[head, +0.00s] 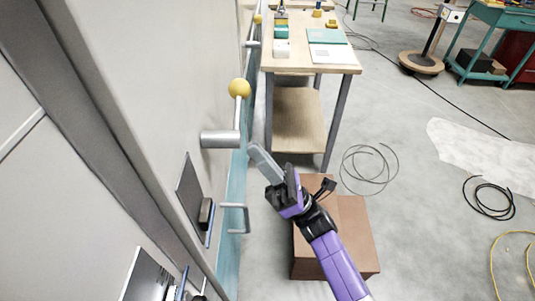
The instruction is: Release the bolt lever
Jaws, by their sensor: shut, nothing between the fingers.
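A bolt lever (237,112) sticks up from a grey cylinder on the pale wall panel at left. It has a yellow ball knob (239,88) on its upper end. My gripper (255,152) is shut and empty, just to the right of the cylinder and below the knob in the picture. A gap shows between the fingers and the lever; I cannot tell their exact depth apart. A second, similar lever with a smaller-looking yellow knob (257,19) is farther along the panel.
A grey U-shaped handle (236,219) and a dark plate (191,199) are on the panel below the lever. A wooden workbench (335,69) stands beyond my gripper. A brown box (358,240) is under my arm. Black cable coils (369,184) lie on the open floor at right.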

